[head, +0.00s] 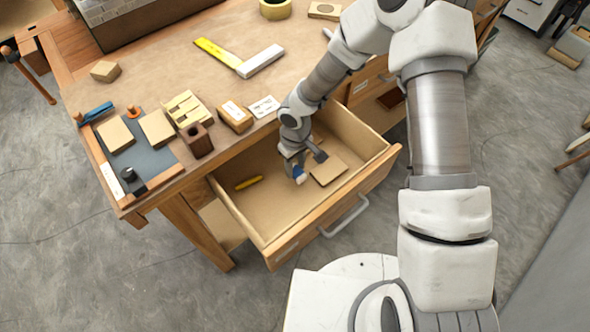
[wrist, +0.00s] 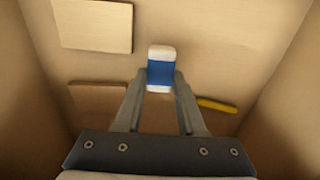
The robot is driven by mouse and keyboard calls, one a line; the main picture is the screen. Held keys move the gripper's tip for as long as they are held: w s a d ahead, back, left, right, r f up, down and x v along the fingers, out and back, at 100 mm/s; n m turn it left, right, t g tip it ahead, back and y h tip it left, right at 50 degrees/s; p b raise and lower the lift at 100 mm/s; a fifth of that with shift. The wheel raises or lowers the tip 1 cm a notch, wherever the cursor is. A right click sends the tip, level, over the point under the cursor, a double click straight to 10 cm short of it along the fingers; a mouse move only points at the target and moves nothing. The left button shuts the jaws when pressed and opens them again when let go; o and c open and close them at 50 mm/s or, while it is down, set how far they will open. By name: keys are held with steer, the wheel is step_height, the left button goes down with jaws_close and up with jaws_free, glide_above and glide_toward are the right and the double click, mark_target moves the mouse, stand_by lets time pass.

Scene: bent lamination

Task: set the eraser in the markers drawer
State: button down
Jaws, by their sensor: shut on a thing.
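The eraser (wrist: 161,72) is white with a blue sleeve. My gripper (wrist: 160,82) is shut on it, with one finger on each side, in the wrist view. In the head view the eraser (head: 299,174) shows at the tip of my gripper (head: 298,164), inside the open drawer (head: 275,240). The drawer is pulled out from the workbench, and its wooden floor lies below the eraser. I cannot tell whether the eraser touches that floor. A yellow marker (head: 249,183) lies in the drawer to the left; it also shows in the wrist view (wrist: 216,105).
A flat wooden block (head: 329,170) lies in the drawer right of my gripper. The wrist view shows two flat pieces, one pale (wrist: 92,26) and one browner (wrist: 98,95). The drawer walls stand close around. The workbench (head: 160,75) holds several blocks and a tray.

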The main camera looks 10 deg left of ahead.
steer(key=shift+f, duration=1.15)
steer(key=c, duration=0.5)
jaws_free()
